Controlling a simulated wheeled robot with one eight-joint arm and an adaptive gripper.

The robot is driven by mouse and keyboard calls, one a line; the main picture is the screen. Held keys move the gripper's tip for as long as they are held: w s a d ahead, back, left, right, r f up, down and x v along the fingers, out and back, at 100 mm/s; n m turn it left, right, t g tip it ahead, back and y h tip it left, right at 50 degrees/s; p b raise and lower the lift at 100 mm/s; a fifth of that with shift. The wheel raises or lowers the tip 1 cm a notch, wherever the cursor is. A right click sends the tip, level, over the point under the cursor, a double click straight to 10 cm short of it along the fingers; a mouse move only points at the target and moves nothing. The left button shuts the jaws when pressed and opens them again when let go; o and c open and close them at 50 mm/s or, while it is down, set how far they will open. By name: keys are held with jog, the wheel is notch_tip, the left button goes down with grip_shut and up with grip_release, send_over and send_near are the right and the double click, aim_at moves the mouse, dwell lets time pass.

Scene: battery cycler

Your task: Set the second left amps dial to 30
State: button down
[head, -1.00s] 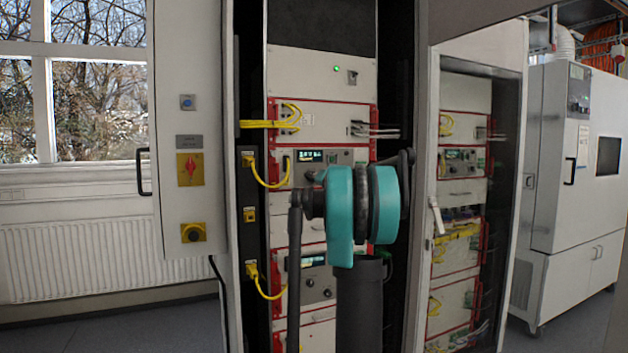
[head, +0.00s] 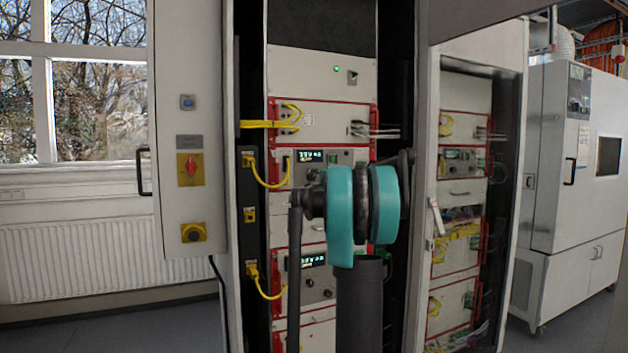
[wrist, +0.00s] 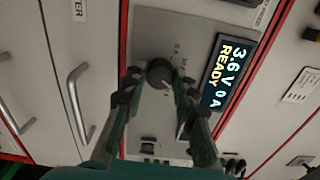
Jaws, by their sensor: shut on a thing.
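In the wrist view, a round black dial (wrist: 160,73) sits on a light grey panel with small markings around it. My gripper (wrist: 159,80) has a finger on each side of the dial and is shut on it. A lit display (wrist: 226,72) beside the dial reads 3.6 V, READY, 0 A. In the head view, my teal and black arm covers the gripper and the dial it holds. Two lit displays show on the left rack, an upper one (head: 310,156) and a lower one (head: 312,259); their text is too small to read.
Yellow cables (head: 268,178) hang at the left side of the rack. A grey cabinet door with a red switch (head: 190,168) stands to the left. A second rack (head: 460,190) is to the right. Metal handles (wrist: 75,95) stick out from neighbouring panels in the wrist view.

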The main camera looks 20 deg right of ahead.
jog(key=m, duration=0.5)
jog(key=shift+m, duration=0.3)
dwell(0.4)
jog(key=c, duration=1.2)
grip_release()
jog(key=s, duration=1.2)
jog(key=shift+d, duration=0.25)
